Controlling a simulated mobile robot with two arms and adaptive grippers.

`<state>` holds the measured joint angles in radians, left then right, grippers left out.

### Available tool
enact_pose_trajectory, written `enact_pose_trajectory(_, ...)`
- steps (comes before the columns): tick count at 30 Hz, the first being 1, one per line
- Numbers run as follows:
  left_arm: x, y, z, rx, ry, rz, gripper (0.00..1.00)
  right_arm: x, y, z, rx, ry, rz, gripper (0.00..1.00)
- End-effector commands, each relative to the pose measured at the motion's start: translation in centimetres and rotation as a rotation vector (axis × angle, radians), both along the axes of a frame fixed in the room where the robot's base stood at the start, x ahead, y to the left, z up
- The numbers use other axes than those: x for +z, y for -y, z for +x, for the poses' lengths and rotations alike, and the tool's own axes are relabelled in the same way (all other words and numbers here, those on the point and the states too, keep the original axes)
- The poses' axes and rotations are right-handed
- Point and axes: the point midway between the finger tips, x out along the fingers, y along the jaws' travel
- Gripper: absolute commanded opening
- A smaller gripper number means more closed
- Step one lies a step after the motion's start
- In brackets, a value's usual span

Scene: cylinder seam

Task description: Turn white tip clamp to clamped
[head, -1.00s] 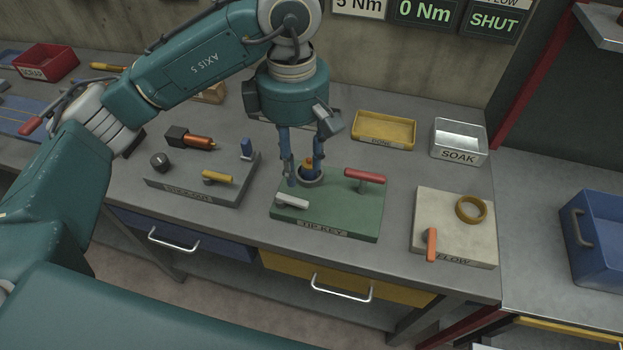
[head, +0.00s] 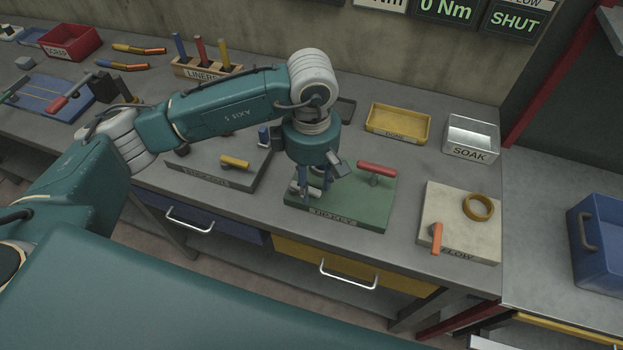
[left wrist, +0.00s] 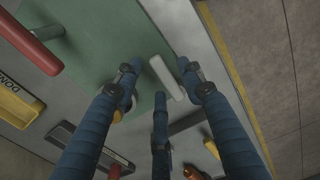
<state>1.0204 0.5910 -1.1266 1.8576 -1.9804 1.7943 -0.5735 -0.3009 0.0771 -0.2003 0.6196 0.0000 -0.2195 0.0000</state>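The white tip clamp (head: 310,190) is a short white bar handle at the left front of the green TIP KEY board (head: 372,212). In the left wrist view the white handle (left wrist: 167,78) lies across the gap between my fingers. My left gripper (head: 309,184) is low over the board's left part. Its blue fingers are spread in the left wrist view (left wrist: 159,73), with one tip close to the handle's right side; contact cannot be told. The gripper partly hides the handle and the board's middle in the head view. My right gripper is not in view.
A red handle (head: 378,168) stands on a post at the board's back right. A grey board with a yellow handle (head: 235,162) is to the left. The FLOW plate with an orange handle (head: 436,238) is to the right. A yellow tray (head: 398,122) and SOAK bin (head: 470,138) stand behind.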

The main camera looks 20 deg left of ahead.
Motion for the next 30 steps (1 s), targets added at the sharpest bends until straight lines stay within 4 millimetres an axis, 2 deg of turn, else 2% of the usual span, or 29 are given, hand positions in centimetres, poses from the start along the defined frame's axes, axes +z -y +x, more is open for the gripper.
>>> enact_pose_trajectory(2, 0.0, 0.0, 0.0, 0.000, 0.000, 0.000, 0.40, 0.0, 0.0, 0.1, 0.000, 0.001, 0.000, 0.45)
enact_pose_trajectory(3, 0.0, 0.0, 0.0, 0.000, 0.000, 0.000, 0.36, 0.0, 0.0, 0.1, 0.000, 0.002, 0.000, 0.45)
enact_pose_trajectory(8, 0.0, 0.0, 0.0, 0.000, -0.001, 0.000, 0.04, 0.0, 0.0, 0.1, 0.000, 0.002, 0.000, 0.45)
enact_pose_trajectory(9, 0.0, 0.0, 0.0, 0.000, -0.001, 0.000, 0.00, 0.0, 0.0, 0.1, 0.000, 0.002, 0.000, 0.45)
enact_pose_trajectory(12, 0.0, 0.0, 0.0, 0.002, 0.000, 0.000, 0.00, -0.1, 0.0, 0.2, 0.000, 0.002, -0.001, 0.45)
enact_pose_trajectory(18, -0.3, 0.0, 0.4, 0.079, 0.002, 0.000, 0.00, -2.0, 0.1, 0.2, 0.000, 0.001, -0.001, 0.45)
enact_pose_trajectory(28, 0.1, 0.0, 0.4, 0.104, 0.000, -0.001, 0.00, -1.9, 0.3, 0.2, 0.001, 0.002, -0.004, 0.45)
enact_pose_trajectory(29, 0.1, 0.0, 0.4, 0.104, 0.000, -0.001, 0.24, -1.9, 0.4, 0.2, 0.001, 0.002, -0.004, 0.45)
enact_pose_trajectory(30, 0.1, 0.0, 0.4, 0.104, 0.000, -0.001, 0.32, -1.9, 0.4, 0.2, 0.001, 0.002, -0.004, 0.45)
